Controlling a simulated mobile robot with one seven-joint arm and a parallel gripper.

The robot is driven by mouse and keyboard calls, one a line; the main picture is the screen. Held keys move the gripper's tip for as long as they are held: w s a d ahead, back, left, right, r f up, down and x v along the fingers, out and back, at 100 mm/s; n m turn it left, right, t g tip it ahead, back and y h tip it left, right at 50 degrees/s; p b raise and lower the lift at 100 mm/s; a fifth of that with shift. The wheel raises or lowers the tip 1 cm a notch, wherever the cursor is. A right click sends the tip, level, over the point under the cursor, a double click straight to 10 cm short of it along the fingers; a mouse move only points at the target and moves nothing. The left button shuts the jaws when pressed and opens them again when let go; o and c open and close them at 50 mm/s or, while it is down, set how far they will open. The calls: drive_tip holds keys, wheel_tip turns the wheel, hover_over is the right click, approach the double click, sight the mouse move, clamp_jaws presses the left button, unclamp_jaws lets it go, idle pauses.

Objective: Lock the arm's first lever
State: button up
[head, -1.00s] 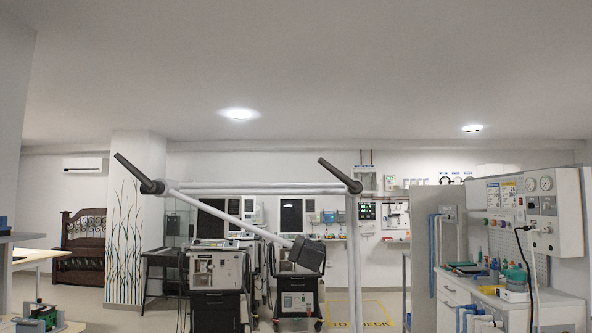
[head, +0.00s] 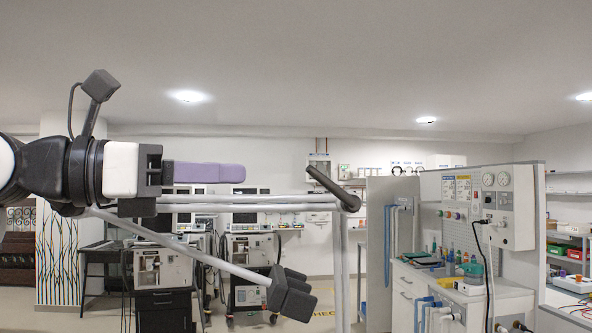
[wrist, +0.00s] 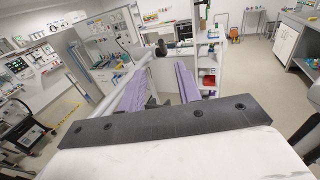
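The support arm has pale grey tubes (head: 255,203) running level to a dark joint on an upright post. A dark lever (head: 328,186) at that right joint slants up to the left. A second tube slopes down right to a dark grey block (head: 290,295). The left joint and its lever are hidden behind my gripper and wrist. My gripper (head: 243,173) has purple fingers pointing right, just above the level tubes in the picture, left of the visible lever. The wrist view shows the fingers (wrist: 165,68) apart and empty, with a dark joint (wrist: 160,46) beyond their tips.
Ventilator machines on carts (head: 160,268) stand behind the arm. A grey partition (head: 393,235) and a white workbench with a gauge panel (head: 488,205) are on the right. Open air lies between the finger tips and the visible lever.

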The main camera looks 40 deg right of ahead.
sight(318, 176)
drive_tip(key=p+x, duration=0.3)
drive_tip(key=x, duration=0.9)
drive_tip(key=shift+s+r, duration=0.15)
drive_tip(key=shift+s+d, duration=0.1)
drive_tip(key=shift+d, duration=0.55)
clamp_jaws()
